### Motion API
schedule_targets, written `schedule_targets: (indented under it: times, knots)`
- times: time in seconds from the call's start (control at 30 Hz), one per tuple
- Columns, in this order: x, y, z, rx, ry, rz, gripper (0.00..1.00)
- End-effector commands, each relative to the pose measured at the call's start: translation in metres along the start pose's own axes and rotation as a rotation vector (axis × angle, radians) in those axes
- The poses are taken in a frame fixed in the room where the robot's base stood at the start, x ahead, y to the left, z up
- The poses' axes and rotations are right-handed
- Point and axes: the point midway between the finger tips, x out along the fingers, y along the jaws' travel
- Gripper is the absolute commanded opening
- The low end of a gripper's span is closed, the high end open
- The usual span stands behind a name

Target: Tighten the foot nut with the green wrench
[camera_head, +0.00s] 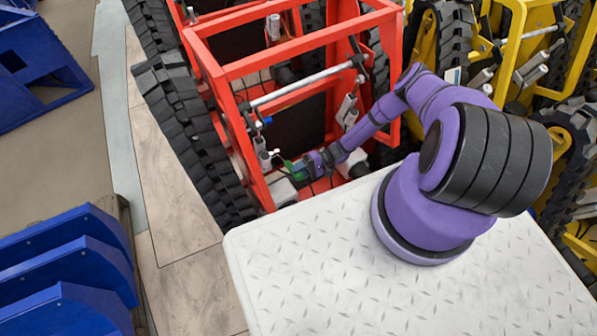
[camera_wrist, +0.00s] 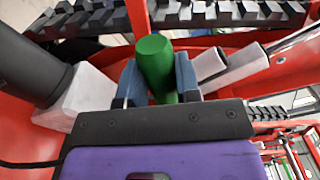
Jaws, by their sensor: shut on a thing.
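My gripper (camera_wrist: 156,88) is shut on the green wrench (camera_wrist: 154,60). The wrench's green handle stands between the two blue-grey fingers in the wrist view. In the head view my gripper (camera_head: 309,167) reaches low inside the red carrier frame (camera_head: 263,66), and a bit of the green wrench (camera_head: 297,170) shows at its tip. The wrench's working end is hidden in both views. I cannot make out the foot nut, so I cannot tell whether the wrench touches it.
A black rubber track (camera_head: 180,120) runs along the red carrier's left side. A dark cylinder and pale block (camera_wrist: 82,95) sit left of my gripper, and pale bars (camera_wrist: 240,65) sit right. A yellow carrier (camera_head: 513,45) stands right, blue parts (camera_head: 70,270) lower left.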

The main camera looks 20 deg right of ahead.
Motion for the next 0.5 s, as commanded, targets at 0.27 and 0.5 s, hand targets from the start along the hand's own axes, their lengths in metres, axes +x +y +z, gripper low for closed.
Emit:
schedule_targets:
  times: [0.27,0.5]
  knots:
    - [0.0,-0.0003,-0.0001,-0.001,0.0,0.0,0.0]
    - [0.0031,-0.0003,0.0001,-0.001,-0.001,0.0,0.0]
